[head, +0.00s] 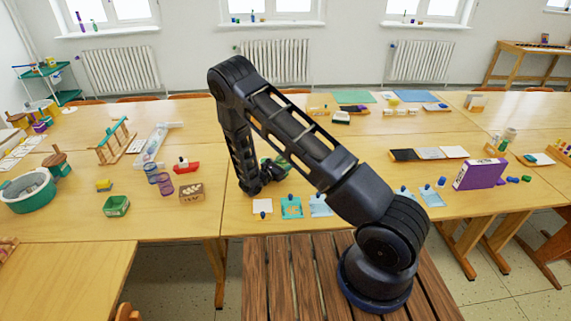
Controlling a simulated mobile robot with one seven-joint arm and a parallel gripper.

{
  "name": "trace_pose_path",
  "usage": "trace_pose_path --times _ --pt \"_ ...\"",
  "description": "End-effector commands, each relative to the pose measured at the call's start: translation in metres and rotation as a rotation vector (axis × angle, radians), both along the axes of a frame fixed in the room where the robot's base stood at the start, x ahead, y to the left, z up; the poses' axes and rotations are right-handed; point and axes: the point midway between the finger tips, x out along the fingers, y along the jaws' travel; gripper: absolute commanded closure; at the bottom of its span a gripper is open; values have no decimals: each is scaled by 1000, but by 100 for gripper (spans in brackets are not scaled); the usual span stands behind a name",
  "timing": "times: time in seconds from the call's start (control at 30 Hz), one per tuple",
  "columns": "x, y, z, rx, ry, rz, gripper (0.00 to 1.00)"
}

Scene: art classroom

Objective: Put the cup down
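My gripper (270,174) is low over the middle table, beyond my forearm and partly hidden by my own arm links. Its fingers are too small and covered to read as open or shut. A green thing (282,163) shows right by the gripper, partly behind it. I cannot tell whether it is a cup, or whether it is held or only stands behind. Two purple see-through cups (165,184) (152,170) stand upright on the table to the left, apart from my gripper.
Near the gripper lie a small box with white pieces (191,192), a red toy boat (186,167) and several blue-handled cards (291,207). A green tub (29,190) stands far left, a purple box (479,174) right. Bare tabletop (165,222) shows at the front left.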

Motion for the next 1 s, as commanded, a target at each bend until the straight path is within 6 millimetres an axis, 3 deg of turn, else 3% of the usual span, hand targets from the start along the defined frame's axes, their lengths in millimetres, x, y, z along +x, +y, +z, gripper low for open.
trace_pose_path --times 0.03,0.13,0.5,1.0 --pt "0 0 -1 0 0 0 46" --pt "0 0 0 0 0 0 28" --pt "0 0 3 1 -1 0 28" --pt "-55 65 3 1 -1 2 28"
